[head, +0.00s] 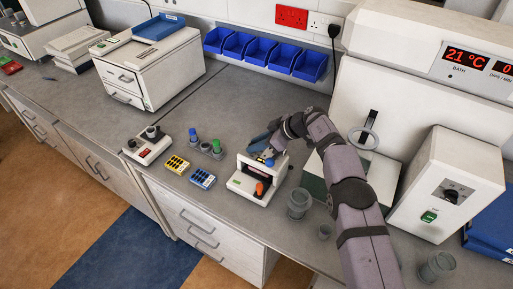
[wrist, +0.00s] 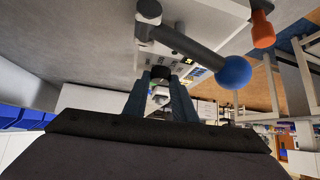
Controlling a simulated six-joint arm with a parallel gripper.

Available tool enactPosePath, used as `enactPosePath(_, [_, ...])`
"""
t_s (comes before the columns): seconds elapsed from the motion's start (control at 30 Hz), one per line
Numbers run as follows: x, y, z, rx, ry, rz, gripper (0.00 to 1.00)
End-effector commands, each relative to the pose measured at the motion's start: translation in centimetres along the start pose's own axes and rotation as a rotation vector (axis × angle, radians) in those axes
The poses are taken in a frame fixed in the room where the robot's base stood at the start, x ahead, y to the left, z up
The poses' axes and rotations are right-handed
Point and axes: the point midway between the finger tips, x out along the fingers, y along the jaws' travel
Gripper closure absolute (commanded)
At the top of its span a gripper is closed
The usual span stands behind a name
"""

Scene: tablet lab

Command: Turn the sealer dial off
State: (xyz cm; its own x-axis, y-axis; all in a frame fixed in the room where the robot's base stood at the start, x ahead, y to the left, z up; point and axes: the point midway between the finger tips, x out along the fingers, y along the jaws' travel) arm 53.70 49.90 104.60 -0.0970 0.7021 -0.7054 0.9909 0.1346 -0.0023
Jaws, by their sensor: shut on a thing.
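The sealer (head: 246,186) is a small white bench unit at the middle of the bench's front part, with an orange knob (head: 259,188) on its front and a lever ending in a blue ball (head: 269,163). My gripper (head: 262,148) reaches it from behind and above. In the wrist view my gripper (wrist: 160,80) has its two fingers closed on either side of a small black dial (wrist: 160,72) at the sealer's edge. The blue ball (wrist: 233,72) and orange knob (wrist: 262,28) also show there. The dial's setting cannot be read, and in the head view my gripper hides the dial.
A water bath (head: 350,180) is behind my arm.

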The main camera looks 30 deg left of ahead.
Motion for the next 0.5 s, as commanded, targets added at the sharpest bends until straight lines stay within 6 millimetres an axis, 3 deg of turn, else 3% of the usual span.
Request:
enactPosePath(0.4, [-0.16,0.08,-0.44,-0.008,0.005,0.002,0.98])
enactPosePath(0.43, [-0.17,0.09,-0.44,-0.007,0.005,0.002,0.71])
enactPosePath(0.5, [-0.16,0.08,-0.4,-0.007,0.004,0.002,0.57])
